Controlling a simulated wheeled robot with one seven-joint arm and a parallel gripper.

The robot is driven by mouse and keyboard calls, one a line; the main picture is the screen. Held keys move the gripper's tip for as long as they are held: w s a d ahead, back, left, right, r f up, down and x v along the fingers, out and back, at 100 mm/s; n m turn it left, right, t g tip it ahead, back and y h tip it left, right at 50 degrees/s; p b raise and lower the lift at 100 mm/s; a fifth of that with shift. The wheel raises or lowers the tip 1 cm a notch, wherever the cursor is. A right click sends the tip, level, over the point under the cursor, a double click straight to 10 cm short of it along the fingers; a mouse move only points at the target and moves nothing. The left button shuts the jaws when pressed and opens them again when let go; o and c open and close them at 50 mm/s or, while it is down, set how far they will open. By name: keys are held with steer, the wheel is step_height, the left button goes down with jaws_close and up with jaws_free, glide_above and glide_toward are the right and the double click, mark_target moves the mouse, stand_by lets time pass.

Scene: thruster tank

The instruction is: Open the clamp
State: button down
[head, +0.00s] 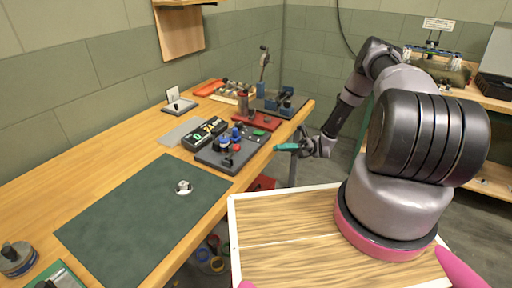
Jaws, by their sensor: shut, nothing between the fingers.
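What looks like the clamp (264,68) stands at the far end of the wooden workbench, on a dark base plate with blue parts. A grey upright lever shows on it; its jaw is too small to make out. My gripper (277,147) has teal fingers and is shut and empty. It points left, near the bench's right edge, in front of the clamp and apart from it.
A grey box with coloured knobs (215,158), a black meter (204,132) and a red-based device (256,120) stand between the mat and the clamp. The green mat (130,225) holds one small metal part (184,187). Bins sit under the bench.

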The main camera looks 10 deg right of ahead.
steer(key=shift+d+f+m+t, duration=0.1)
steer(key=shift+f+m+t, duration=0.15)
steer(key=shift+m+t, duration=0.05)
steer(key=shift+s, duration=0.1)
glide_toward(233, 153)
steer(key=a+r, duration=0.1)
steer(key=s+a+r, duration=0.2)
steer(key=shift+s+a+r, duration=0.25)
steer(key=shift+a+r, duration=0.15)
